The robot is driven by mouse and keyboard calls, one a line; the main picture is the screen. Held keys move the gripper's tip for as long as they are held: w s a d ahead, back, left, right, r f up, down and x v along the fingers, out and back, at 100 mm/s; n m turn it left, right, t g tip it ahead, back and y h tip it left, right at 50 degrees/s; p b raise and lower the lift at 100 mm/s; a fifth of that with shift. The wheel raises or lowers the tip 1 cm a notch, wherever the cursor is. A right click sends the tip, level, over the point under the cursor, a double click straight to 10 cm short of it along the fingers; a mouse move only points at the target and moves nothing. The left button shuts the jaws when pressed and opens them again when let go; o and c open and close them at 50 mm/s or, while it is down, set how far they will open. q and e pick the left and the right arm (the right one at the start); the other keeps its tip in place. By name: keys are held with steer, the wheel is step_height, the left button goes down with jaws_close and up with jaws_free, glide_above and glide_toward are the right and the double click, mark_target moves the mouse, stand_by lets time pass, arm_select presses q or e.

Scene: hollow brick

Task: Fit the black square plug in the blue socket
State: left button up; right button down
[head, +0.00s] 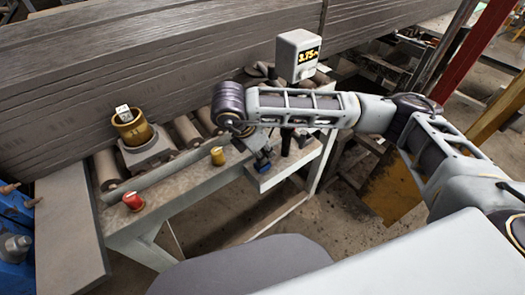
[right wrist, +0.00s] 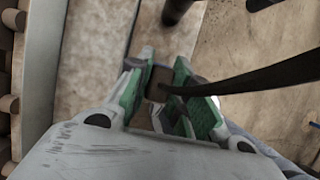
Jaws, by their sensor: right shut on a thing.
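My right gripper (head: 258,160) is over the right end of the machine bench in the head view, largely hidden under my wrist. In the right wrist view its green-padded fingers (right wrist: 163,95) are closed around a small dark, squarish thing (right wrist: 158,82), which appears to be the black plug. A black cable runs from there to the right. A small blue patch (head: 262,167) shows beside the gripper in the head view; I cannot tell whether it is the blue socket. My left gripper is out of view.
A roller bench (head: 190,180) carries a red button (head: 133,201), a yellow button (head: 217,156) and a brass cylinder (head: 131,128). A display box (head: 297,55) stands behind my wrist. Stacked dark beams (head: 100,80) fill the back. Blue machinery (head: 14,225) is at left.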

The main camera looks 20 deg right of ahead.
steer(key=shift+f, duration=0.2)
steer(key=c, duration=1.2)
jaws_free()
steer(key=shift+a+r, duration=0.1)
steer(key=shift+r, duration=0.05)
steer(key=v, duration=1.1)
steer(key=shift+r, duration=0.35)
stand_by(0.8)
